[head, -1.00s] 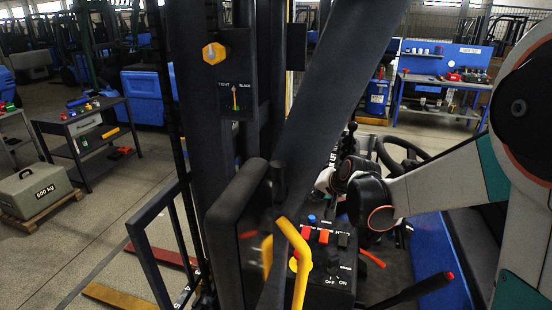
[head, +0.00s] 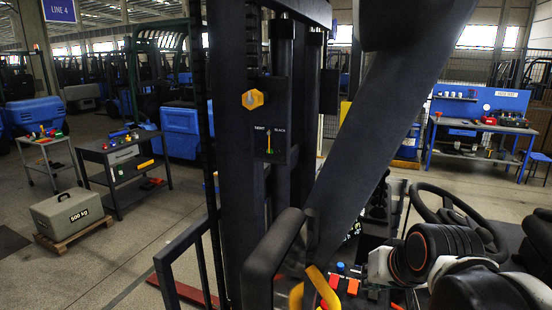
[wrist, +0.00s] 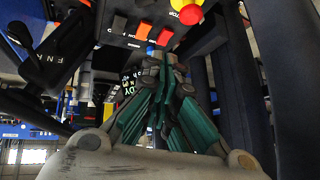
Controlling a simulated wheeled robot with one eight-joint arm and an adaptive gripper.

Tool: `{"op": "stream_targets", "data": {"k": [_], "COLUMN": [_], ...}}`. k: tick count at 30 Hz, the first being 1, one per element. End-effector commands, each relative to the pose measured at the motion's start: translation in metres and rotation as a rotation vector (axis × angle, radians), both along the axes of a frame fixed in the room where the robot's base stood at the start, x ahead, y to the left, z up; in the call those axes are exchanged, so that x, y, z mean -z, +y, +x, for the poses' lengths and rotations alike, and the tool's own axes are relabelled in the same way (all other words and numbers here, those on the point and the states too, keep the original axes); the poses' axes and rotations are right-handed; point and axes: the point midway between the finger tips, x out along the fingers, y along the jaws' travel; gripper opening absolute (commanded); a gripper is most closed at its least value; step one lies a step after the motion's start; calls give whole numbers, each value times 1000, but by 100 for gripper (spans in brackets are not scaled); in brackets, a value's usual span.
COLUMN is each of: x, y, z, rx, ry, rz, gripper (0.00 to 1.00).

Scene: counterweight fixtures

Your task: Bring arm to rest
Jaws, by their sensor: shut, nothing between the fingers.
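My arm (head: 440,255) is at the lower right of the head view, low and bent beside the steering wheel. Its black and white links show there, and my gripper's fingers cannot be made out in that view. In the wrist view my gripper (wrist: 166,66) points up the picture. Its teal fingers are drawn together and hold nothing.
A steering wheel (head: 448,215) is close to my arm. A thick dark bar (head: 375,130) and a mast (head: 228,150) stand in front. A lever marked F N R (wrist: 50,62) and a red-yellow button (wrist: 188,10) border the gripper.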

Motion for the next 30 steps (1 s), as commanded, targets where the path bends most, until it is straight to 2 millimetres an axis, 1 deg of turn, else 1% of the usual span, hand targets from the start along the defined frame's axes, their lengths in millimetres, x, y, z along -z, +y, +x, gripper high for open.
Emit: {"op": "stream_targets", "data": {"k": [1, 6, 12, 16, 18, 26, 30], "x": [1, 6, 15, 22, 38, 85, 115], "y": [0, -1, -4, -6, -6, -6, -6], "z": [-14, -54, -90, -109, -107, -107, -107], "rx": [-12, -58, -99, -122, -122, -121, -121], "ry": [4, 19, 32, 41, 41, 40, 40], "rz": [-17, -79, -138, -171, -171, -170, -169], "gripper": [0, 0, 0, 0, 0, 0, 0]}}
